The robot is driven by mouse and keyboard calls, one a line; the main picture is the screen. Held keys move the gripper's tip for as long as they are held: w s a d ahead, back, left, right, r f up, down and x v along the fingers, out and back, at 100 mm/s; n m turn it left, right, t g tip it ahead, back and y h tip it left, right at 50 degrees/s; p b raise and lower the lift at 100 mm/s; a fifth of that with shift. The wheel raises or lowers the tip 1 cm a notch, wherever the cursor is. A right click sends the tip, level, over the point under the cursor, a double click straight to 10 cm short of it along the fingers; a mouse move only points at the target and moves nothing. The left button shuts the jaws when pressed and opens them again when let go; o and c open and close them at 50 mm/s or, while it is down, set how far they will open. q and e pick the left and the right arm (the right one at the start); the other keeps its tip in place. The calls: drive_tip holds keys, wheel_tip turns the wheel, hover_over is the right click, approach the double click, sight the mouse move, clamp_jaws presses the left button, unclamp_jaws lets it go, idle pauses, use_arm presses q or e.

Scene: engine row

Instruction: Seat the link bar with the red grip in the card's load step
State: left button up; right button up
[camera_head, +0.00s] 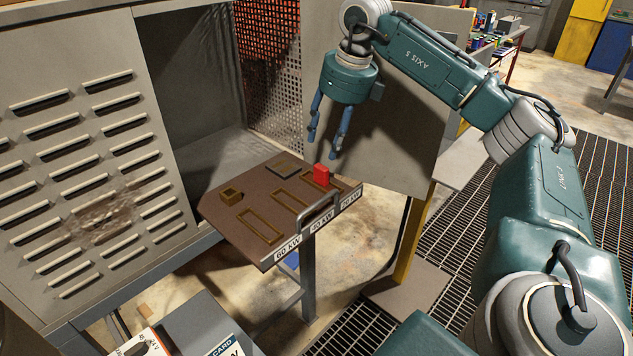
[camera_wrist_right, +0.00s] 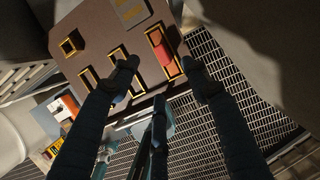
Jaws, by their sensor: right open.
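The red grip (camera_head: 321,175) of the link bar stands up at the right-hand brass-framed slot of the brown board (camera_head: 232,205). In the right wrist view the red grip (camera_wrist_right: 168,60) lies within that slot's frame; the bar under it is hidden. The board's front labels read 60 kW, 40 kW and what looks like 20 kW, left to right. The card (camera_head: 226,348) is cut off at the bottom edge, its value unreadable. My right gripper (camera_head: 325,145) is open and empty above the red grip, fingers pointing down. My left gripper is out of view.
The left slot (camera_head: 260,227) and middle slot (camera_head: 291,201) look empty. A small brass square socket (camera_head: 231,196) and a grey plate (camera_head: 283,169) are also on the board. A grey handle (camera_head: 318,212) rises at its front edge. The louvred cabinet (camera_head: 84,130) stands left.

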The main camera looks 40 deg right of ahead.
sight(321, 168)
drive_tip(key=p+x, duration=0.1)
drive_tip(key=x, duration=0.2)
drive_tip(key=shift+f, duration=0.6)
drive_tip(key=p+x, duration=0.2)
drive_tip(key=x, duration=0.3)
drive_tip(key=shift+a+p, duration=0.1)
drive_tip(key=shift+p, duration=0.25)
drive_tip(key=shift+f, duration=0.35)
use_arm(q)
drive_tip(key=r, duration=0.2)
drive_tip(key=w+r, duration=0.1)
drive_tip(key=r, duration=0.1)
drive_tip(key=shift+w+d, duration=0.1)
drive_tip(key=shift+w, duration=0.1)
use_arm(e)
drive_tip(key=shift+w+r, duration=0.1)
clamp_jaws()
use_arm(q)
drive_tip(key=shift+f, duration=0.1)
